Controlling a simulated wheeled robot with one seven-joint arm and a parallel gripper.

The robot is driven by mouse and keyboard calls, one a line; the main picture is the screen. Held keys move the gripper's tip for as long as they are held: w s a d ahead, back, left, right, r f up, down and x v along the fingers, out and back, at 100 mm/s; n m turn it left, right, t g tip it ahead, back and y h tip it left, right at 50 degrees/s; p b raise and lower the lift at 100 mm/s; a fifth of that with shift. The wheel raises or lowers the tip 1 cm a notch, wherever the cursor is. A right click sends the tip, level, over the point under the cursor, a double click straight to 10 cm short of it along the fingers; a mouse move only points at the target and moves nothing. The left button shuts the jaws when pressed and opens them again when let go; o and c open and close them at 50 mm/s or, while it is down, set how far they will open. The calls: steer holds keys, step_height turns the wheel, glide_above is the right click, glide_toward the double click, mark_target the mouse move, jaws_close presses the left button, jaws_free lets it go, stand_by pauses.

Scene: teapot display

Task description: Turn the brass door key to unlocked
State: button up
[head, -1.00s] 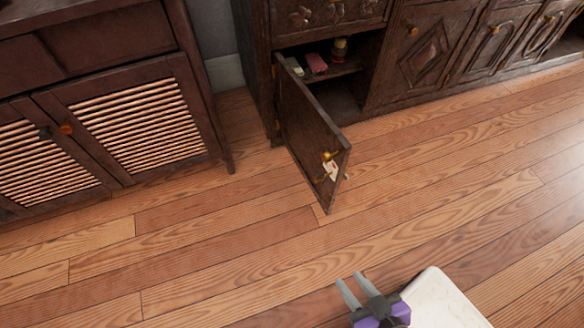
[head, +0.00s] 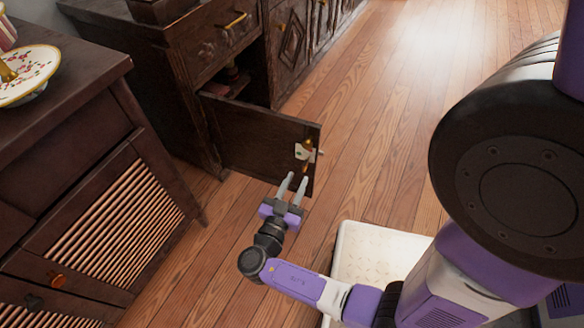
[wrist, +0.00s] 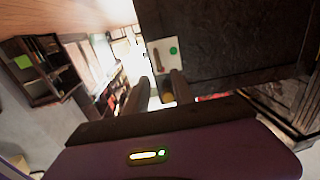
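The cabinet door (head: 262,140) stands swung open, with a pale lock plate (head: 301,152) near its free edge. A brass piece (head: 308,143) shows beside the plate; key or knob, I cannot tell in this view. In the wrist view the pale plate (wrist: 168,46) carries a green dot (wrist: 173,50) and a brownish upright bar (wrist: 157,58), which looks like the key. A rounded brass knob (wrist: 167,97) shows between my fingers, apparently beyond them. My gripper (head: 297,178) is open and empty, just in front of the door below the plate. No contact with the key shows.
A louvred cabinet (head: 110,215) stands at left, with a decorated plate (head: 28,75) on top. The dark cabinet (head: 205,60) carrying the door stands behind. Wooden floor to the right of the door (head: 385,130) is clear.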

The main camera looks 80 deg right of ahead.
mark_target(303, 168)
steer(key=d, duration=0.2)
steer(key=d+b, duration=0.1)
steer(key=d, duration=0.2)
steer(key=s+d, duration=0.1)
steer(key=d, duration=0.1)
steer(key=shift+d, duration=0.2)
steer(key=shift+c, duration=0.4)
jaws_close()
